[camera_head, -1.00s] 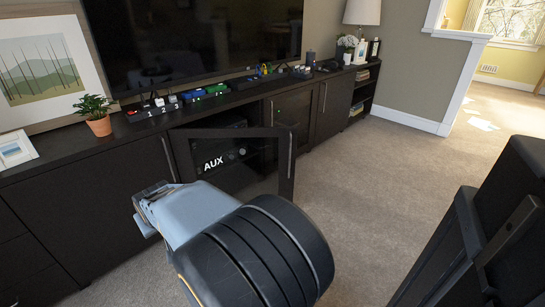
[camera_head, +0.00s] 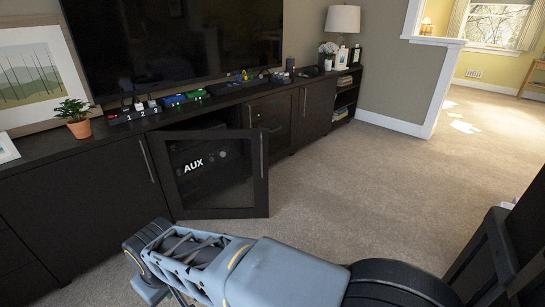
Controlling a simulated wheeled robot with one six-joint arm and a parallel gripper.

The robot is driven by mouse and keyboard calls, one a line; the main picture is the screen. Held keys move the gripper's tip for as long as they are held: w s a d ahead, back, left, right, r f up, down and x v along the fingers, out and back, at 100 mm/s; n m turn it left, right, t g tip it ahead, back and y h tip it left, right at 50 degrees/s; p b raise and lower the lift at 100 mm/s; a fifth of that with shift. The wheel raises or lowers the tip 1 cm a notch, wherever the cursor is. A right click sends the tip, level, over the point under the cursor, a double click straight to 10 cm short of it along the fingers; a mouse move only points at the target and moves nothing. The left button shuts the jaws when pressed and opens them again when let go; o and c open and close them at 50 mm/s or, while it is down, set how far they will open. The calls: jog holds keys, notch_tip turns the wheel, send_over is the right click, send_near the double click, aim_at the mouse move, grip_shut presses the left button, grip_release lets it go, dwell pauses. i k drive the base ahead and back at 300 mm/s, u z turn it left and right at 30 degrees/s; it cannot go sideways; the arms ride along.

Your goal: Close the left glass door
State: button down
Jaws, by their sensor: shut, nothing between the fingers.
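The left glass door (camera_head: 257,190) of the dark cabinet is a black-framed pane with a vertical bar handle near its right edge. It stands open, swung out into the room from its left side. A device marked AUX (camera_head: 194,164) shows through and behind it. My gripper (camera_head: 150,288) is at the lower left, at the end of my blue-grey arm, in front of and below the door. It looks apart from the door. The gripper is shut and empty, and its fingertips are only partly visible.
The right glass door (camera_head: 272,117) is shut. The cabinet top (camera_head: 105,130) holds a potted plant (camera_head: 75,117), small devices and a lamp (camera_head: 343,20). A television (camera_head: 180,45) stands behind. The carpet (camera_head: 330,190) to the right is clear.

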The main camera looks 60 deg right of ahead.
aim_at(156, 140)
jog(key=z, duration=1.75)
jog(key=i, duration=1.15)
jog(key=u, duration=1.95)
